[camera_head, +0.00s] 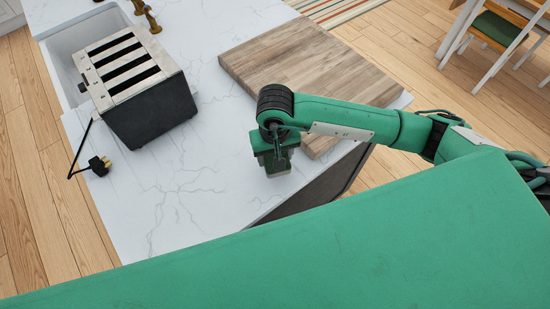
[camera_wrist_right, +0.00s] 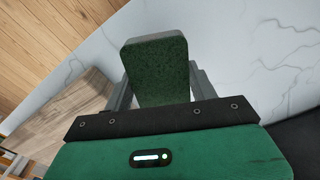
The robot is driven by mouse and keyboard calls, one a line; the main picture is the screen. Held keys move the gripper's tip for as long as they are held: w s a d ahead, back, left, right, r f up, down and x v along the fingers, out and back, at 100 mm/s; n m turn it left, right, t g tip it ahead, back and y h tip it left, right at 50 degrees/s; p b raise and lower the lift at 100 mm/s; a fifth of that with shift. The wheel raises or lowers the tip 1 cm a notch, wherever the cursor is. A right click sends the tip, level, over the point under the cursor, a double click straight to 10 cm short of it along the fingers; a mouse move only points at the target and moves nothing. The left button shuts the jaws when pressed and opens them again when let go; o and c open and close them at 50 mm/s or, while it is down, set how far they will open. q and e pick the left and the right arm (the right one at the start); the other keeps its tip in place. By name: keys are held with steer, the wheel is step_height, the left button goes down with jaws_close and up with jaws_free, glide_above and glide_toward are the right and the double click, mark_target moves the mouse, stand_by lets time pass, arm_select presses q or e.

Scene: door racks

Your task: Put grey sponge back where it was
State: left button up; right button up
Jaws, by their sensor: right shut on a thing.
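I cannot tell whether the sponge touches the counter. My left gripper is not in view.
A wooden board (camera_head: 290,62) lies on the counter, partly under my right arm. A black and steel toaster (camera_head: 145,95) stands at the left by the sink (camera_head: 65,50), its plug (camera_head: 99,166) on the counter. A dark panel (camera_head: 315,190) is below the front edge. The counter's middle is clear.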

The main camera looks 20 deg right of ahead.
steer(key=shift+f, duration=0.55)
step_height(320, 180, down, 2)
steer(key=shift+f+p, duration=0.15)
steer(key=shift+p, duration=0.5)
steer(key=shift+f, duration=0.35)
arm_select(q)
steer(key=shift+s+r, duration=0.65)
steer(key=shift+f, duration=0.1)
arm_select(e)
steer(key=shift+f, duration=0.1)
steer(key=shift+f, duration=0.15)
steer(key=o, duration=0.9)
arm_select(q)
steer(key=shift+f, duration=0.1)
arm_select(e)
steer(key=shift+o, duration=0.2)
